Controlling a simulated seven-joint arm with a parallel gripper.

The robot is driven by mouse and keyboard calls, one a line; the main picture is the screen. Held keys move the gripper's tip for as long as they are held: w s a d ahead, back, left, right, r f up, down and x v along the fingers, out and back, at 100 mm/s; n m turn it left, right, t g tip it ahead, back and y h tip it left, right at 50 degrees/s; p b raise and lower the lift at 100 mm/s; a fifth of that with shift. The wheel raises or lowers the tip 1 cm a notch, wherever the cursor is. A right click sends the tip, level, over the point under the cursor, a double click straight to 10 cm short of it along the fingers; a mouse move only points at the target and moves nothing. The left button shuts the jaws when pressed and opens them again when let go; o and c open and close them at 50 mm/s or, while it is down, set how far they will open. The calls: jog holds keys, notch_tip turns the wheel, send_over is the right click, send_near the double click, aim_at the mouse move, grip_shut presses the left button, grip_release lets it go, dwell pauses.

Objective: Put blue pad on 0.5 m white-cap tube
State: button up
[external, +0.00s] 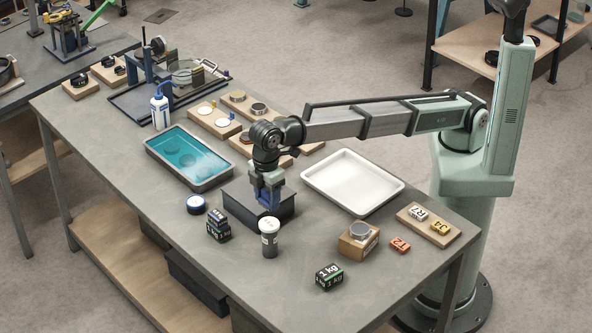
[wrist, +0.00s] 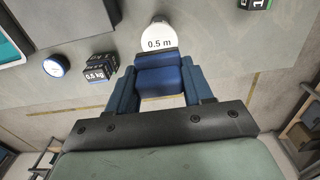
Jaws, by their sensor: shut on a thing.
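My gripper (external: 267,203) is shut on the blue pad (wrist: 160,80), which sits between its two blue fingers in the wrist view. The white-cap tube (external: 269,242) stands upright on the bench, just in front of my gripper in the external view. Its white cap (wrist: 158,38) reads "0.5 m" in the wrist view. The pad overlaps the near edge of the cap in that view but does not cover the label. I cannot tell the height of the pad over the cap. In the external view my fingers largely hide the pad.
A dark box (external: 237,205) stands behind the tube. Stacked dark weights (external: 219,227) and a round blue-white item (external: 196,204) are to the left. A 1 kg block (external: 329,277) and a wooden block (external: 358,243) are to the right. A white tray (external: 391,201) lies behind.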

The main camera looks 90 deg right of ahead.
aim_at(267, 191)
jog(key=shift+f, duration=3.15)
jog(key=shift+f, duration=0.1)
jog(key=o, duration=1)
jog(key=shift+o, duration=0.2)
notch_tip(267, 191, up, 12)
jog(key=shift+r, duration=0.1)
